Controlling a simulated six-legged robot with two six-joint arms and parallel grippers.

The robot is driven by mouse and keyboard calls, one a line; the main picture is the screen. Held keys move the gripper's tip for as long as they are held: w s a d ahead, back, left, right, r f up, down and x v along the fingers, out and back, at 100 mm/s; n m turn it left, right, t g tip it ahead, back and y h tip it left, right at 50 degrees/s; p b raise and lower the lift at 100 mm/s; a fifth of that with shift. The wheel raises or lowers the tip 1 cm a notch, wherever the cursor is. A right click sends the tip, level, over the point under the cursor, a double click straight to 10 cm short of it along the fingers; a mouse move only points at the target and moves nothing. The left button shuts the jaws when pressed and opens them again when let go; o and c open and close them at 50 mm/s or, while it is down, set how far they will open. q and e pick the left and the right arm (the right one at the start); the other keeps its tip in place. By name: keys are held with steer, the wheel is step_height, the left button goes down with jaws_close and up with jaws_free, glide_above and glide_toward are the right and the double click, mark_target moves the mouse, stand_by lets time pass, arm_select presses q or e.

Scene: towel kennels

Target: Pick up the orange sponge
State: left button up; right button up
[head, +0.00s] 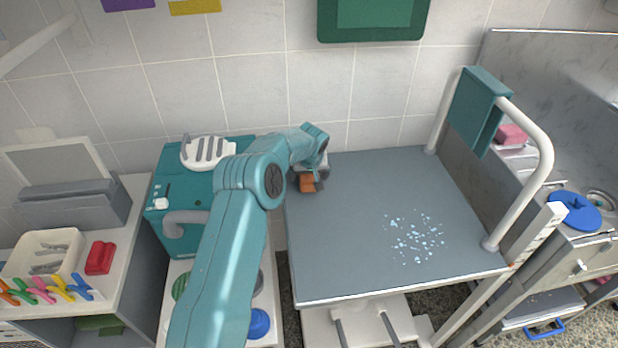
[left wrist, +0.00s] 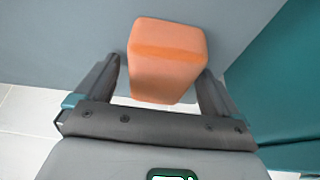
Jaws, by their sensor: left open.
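The orange sponge (head: 307,183) lies at the back left corner of the grey table top (head: 365,235), partly hidden by my left gripper in the head view. My left gripper (head: 318,180) is over it, at the end of the teal arm. In the left wrist view the sponge (left wrist: 167,58) is a block standing between the two open fingers of my left gripper (left wrist: 162,75). The left finger is close beside it and the right finger is near its other side. I cannot tell whether either touches. My right gripper is not in view.
Pale blue flecks (head: 415,238) lie on the table top. A teal box (head: 180,210) stands close on the left.

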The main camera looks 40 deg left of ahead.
arm_select(q)
steer(key=shift+f+b, duration=0.2)
steer(key=shift+b, duration=0.15)
steer(key=c, duration=1)
steer(key=shift+r+p, duration=0.35)
steer(key=shift+p, duration=0.2)
step_height(320, 180, up, 8)
steer(key=shift+w+b, duration=0.1)
steer(key=shift+b, duration=0.2)
step_height(320, 180, up, 12)
steer(key=shift+f+p, duration=0.15)
steer(key=shift+p, duration=0.85)
